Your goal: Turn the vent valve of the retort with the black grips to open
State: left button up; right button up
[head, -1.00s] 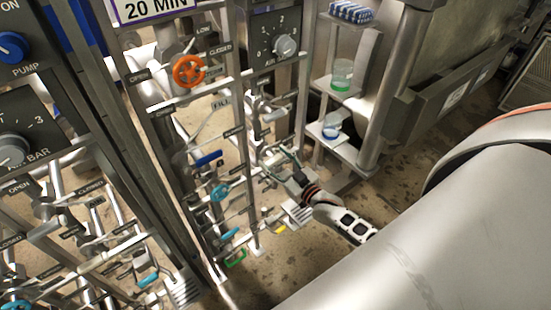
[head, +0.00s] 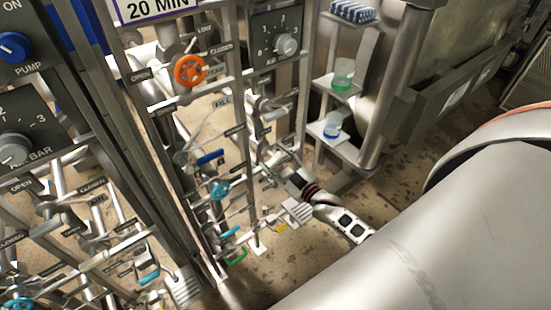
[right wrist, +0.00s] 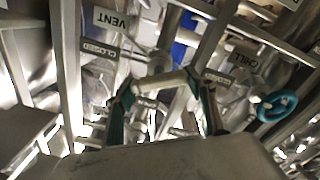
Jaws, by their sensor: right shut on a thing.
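My right gripper (head: 277,160) is low among the pipes of the retort's panel in the head view. In the right wrist view its two dark green-edged fingers (right wrist: 165,108) are shut on a pale bar-shaped valve handle (right wrist: 160,80), which lies across between them. A VENT label (right wrist: 112,19) shows upside down up and left of the handle. One CLOSED label (right wrist: 98,50) is left of the handle and another (right wrist: 217,77) is right of it. The valve body is partly hidden by the fingers and bars. I cannot make out black grips. My left gripper is not in view.
An orange handwheel (head: 190,71) and a blue lever (head: 209,158) are left of the gripper. A teal wheel (right wrist: 277,106) is right of the fingers. Upright bars stand close by. Glass beakers (head: 343,73) sit on small shelves at the right. Bare floor lies below.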

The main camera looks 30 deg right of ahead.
jog(key=o, duration=1.1)
jog(key=s, duration=0.8)
jog(key=s+d, duration=0.1)
jog(key=s, duration=0.3)
